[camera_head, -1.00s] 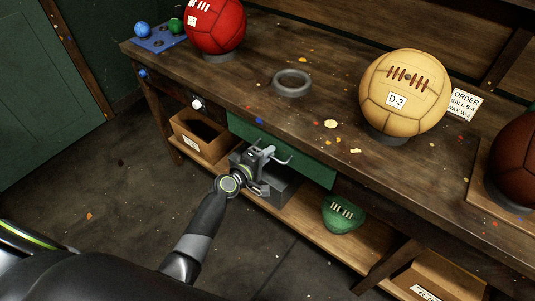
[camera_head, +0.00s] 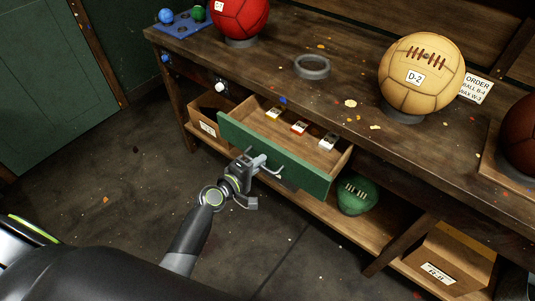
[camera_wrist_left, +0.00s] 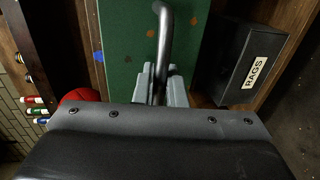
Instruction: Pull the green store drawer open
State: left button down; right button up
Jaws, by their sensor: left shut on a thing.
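The green store drawer (camera_head: 300,172) stands pulled out from under the bench, with its inside showing. My left gripper (camera_head: 258,163) is shut on the metal handle (camera_head: 276,171) at the drawer's front. In the left wrist view the fingers (camera_wrist_left: 160,85) close around the handle bar (camera_wrist_left: 163,32), in front of the green drawer front (camera_wrist_left: 128,45). My right gripper is not in view.
The bench top holds a red ball (camera_head: 240,17), a tan ball (camera_head: 422,72) marked D-2, a dark brown ball (camera_head: 519,140) and a grey ring (camera_head: 312,67). A green ball (camera_head: 357,195) and cardboard boxes (camera_head: 452,257) sit on the lower shelf. A dark RAGS box (camera_wrist_left: 250,65) shows in the left wrist view. Floor in front is clear.

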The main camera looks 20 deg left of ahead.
pick_arm(q)
jog(key=f+v, duration=0.1)
jog(key=v, duration=0.6)
jog(key=shift+s+f+b, duration=0.25)
jog(key=shift+s+b, duration=0.15)
jog(key=shift+b, duration=0.05)
jog(key=c, duration=1.7)
grip_release()
jog(key=shift+a, duration=0.1)
jog(key=shift+o, duration=0.3)
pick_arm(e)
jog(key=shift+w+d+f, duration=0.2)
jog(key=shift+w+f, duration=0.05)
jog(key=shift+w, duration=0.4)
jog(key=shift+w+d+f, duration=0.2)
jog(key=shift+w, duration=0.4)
pick_arm(q)
jog(key=b+v, duration=0.4)
jog(key=v, duration=1.3)
jog(key=shift+s+b, duration=0.2)
jog(key=shift+b, duration=0.15)
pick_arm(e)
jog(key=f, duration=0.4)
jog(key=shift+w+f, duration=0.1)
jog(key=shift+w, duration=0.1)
